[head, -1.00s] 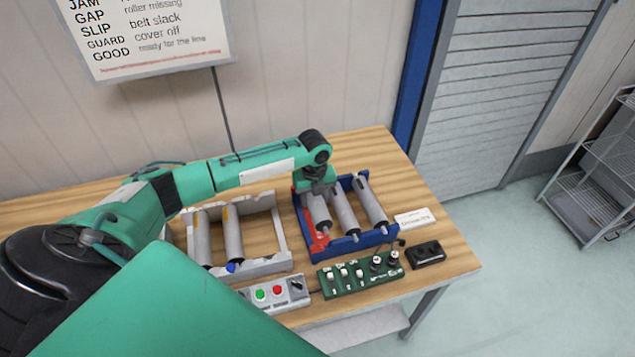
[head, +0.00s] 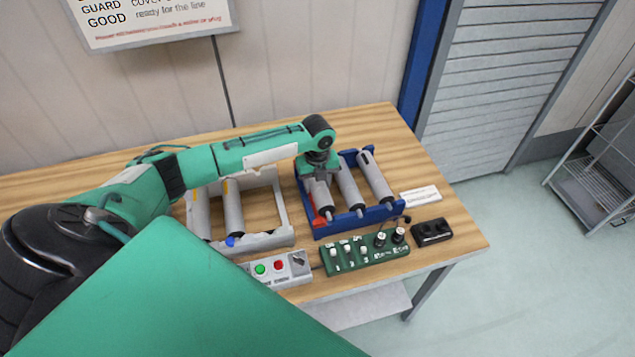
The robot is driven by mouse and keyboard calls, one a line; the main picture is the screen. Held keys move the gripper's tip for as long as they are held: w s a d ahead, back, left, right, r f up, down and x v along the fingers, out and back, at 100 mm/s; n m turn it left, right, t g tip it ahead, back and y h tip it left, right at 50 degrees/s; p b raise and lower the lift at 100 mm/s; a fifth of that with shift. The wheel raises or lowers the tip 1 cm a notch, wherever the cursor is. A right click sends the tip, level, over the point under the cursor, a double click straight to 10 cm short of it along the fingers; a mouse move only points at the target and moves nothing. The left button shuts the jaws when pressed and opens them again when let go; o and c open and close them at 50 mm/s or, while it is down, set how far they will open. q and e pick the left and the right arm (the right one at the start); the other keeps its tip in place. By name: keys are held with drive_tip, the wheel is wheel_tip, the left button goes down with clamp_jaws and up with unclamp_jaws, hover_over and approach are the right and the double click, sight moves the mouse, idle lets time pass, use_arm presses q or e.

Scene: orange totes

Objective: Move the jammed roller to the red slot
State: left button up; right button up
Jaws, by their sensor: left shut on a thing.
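My left gripper (head: 319,176) is over the left end of the blue rack (head: 350,223), shut on a grey roller (head: 322,199). That roller lies at the red slot (head: 317,215) at the rack's left side; I cannot tell whether it is fully seated. Two more grey rollers (head: 348,190) and (head: 375,178) lie to its right in the rack. The pale grey frame (head: 272,239) to the left holds two rollers, one of them (head: 234,208) by a blue knob (head: 231,240). My left arm partly covers this frame. My right gripper is not in view.
In front of the racks stand a grey button box (head: 281,270) with green and red buttons and a green switch panel (head: 364,256). A black block (head: 432,232) and a white label (head: 420,196) lie at the right. A sign (head: 150,15) hangs on the wall.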

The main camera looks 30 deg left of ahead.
use_arm(q)
drive_tip(key=shift+f, duration=0.25)
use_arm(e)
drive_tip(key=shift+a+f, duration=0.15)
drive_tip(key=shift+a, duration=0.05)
use_arm(q)
drive_tip(key=shift+f+b, duration=0.3)
drive_tip(key=shift+f, duration=0.15)
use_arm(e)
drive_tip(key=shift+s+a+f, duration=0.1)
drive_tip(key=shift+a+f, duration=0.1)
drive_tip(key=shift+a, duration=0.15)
use_arm(q)
drive_tip(key=shift+f, duration=0.1)
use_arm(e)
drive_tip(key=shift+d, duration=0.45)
use_arm(q)
drive_tip(key=shift+f, duration=0.25)
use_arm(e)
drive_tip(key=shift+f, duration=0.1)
use_arm(q)
drive_tip(key=o, duration=1.3)
drive_tip(key=shift+o, duration=0.2)
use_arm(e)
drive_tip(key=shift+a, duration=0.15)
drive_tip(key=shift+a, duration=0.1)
